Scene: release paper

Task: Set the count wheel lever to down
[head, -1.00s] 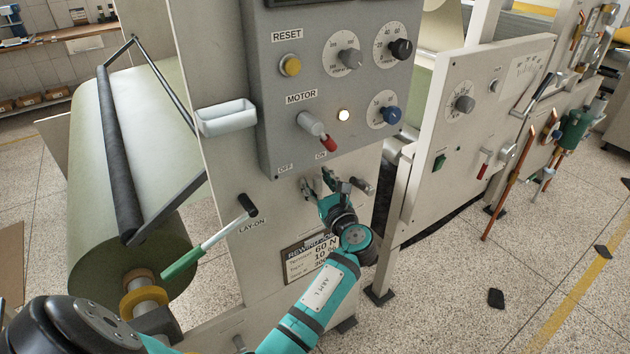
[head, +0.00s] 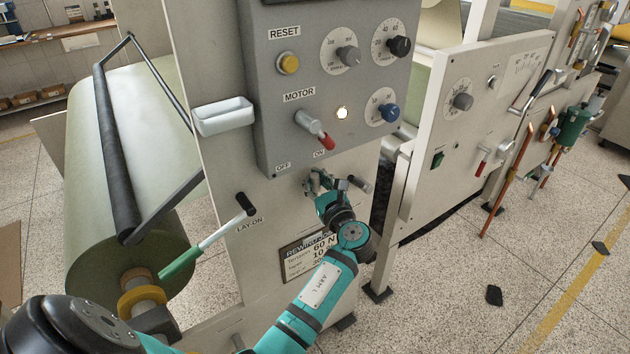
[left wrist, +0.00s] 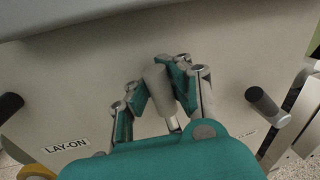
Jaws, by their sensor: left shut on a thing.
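My left gripper (head: 322,183) is at the pale machine panel, below the grey control box. In the left wrist view its fingers (left wrist: 160,90) are closed around a light grey cylindrical handle (left wrist: 155,85) that sticks out from the panel. I take this handle to be the count wheel lever, but its label is not readable. The fingers hide much of it in the head view, so whether it is up or down cannot be told. A dark-tipped handle (head: 359,184) is just right of the gripper; it also shows in the left wrist view (left wrist: 266,104). My right gripper is not in view.
The lay-on lever (head: 210,236), with a black end and green grip, is left of my arm. The motor lever (head: 316,130) with a red tip is above the gripper. The control box (head: 290,90) overhangs the panel. A large roll (head: 150,130) stands at left.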

